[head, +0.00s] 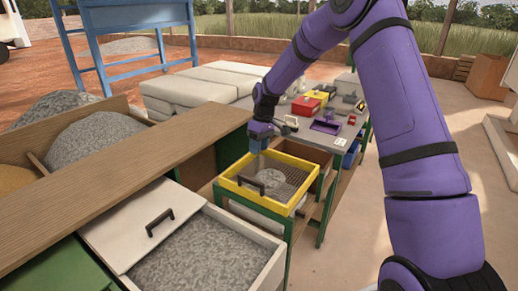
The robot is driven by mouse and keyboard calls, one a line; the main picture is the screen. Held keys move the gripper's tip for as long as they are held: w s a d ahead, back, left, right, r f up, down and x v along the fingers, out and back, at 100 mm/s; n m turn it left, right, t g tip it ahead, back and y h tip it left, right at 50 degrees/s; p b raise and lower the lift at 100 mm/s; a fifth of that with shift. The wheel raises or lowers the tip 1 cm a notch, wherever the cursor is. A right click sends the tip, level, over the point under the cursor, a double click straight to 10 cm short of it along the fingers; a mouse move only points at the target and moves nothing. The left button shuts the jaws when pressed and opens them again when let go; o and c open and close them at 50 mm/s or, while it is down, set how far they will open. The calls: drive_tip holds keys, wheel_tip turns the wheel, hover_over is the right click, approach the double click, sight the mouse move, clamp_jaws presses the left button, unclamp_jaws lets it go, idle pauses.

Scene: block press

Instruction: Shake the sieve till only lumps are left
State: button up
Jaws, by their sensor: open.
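The sieve (228,184) has a yellow frame with a dark mesh and sits on a green-legged stand in the middle of the head view. A small pale grey heap (270,177) lies on its mesh. A dark handle (251,185) shows at its near left side. My gripper (258,146) is above the far left edge of the sieve, open, with its fingers pointing down. I cannot tell whether the fingers touch the frame. What lies under the sieve is mostly hidden.
A grey bench (340,140) behind holds a red box (306,105), a purple tray (326,126) and small items. A wooden counter (120,165) and an open bin of grey material (205,258) are at left. Open floor (345,245) lies at right.

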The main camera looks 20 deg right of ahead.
drive_tip(key=v, duration=1)
